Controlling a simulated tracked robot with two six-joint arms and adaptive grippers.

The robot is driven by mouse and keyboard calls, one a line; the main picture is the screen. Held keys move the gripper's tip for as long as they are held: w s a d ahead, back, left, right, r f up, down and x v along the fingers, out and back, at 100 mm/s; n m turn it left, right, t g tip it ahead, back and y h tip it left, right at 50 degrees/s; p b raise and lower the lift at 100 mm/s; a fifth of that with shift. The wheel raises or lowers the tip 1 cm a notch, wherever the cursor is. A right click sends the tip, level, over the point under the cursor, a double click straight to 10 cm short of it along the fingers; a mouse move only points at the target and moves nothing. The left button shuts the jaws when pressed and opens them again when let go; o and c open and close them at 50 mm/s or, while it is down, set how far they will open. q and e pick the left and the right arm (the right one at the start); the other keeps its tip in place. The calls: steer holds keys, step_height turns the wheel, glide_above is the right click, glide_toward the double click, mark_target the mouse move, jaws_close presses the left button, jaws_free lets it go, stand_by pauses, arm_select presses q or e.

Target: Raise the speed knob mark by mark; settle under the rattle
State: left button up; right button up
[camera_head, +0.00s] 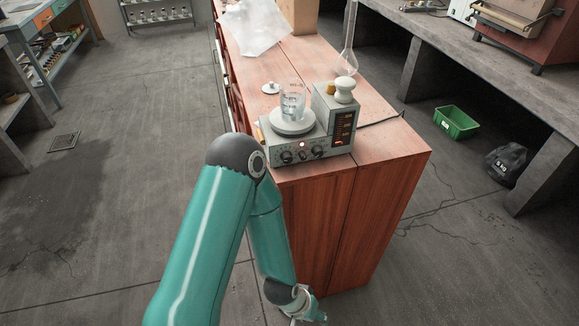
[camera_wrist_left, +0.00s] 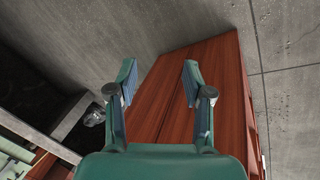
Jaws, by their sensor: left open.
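A small red light glows on the panel, and the marks are too small to read. A glass beaker (camera_head: 292,100) with clear contents stands on the round white plate (camera_head: 292,124) of the stirrer. My left arm reaches in from below, and its gripper (camera_head: 308,312) is low in front of the bench, partly cut off by the frame. In the left wrist view the gripper (camera_wrist_left: 160,85) is open and empty before the bench's red-brown front. My right gripper does not show.
A long-necked flask (camera_head: 348,50) and a small white lidded item (camera_head: 270,88) stand behind the stirrer. A green crate (camera_head: 456,122) and a dark bag (camera_head: 506,160) are at the right.

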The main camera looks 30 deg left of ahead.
mark_target(289, 161)
arm_select(q)
steer(key=w+r+n+t+y+b, duration=0.25)
steer(key=w+t+b, duration=0.25)
steer(key=w, duration=0.8)
steer(key=w+r+n+t+y+b, duration=0.3)
steer(key=w+r+n+t+b, duration=0.45)
steer(key=r, duration=0.55)
steer(key=s+a+r+n+t+y+b, duration=0.1)
steer(key=s+r+n+y+b, duration=0.15)
steer(key=r+n, duration=0.3)
steer(key=s+r+n+y+b, duration=0.1)
steer(key=r+n+y+b, duration=0.25)
steer(key=r, duration=0.25)
steer(key=s+a+r+n+g+y+b, duration=0.2)
steer(key=s+r+n+y, duration=0.1)
steer(key=s+n, duration=0.25)
steer(key=s+a+r+n+g+y+b, duration=0.2)
steer(key=s+r+n+y, duration=0.1)
steer(key=s+n, duration=0.25)
steer(key=shift+m+h, duration=0.25)
steer(key=shift+m, duration=0.15)
steer(key=x, duration=1)
steer(key=b+x, duration=0.1)
steer(key=x, duration=0.5)
steer(key=shift+s+a+f, duration=0.2)
steer(key=shift+f, duration=0.05)
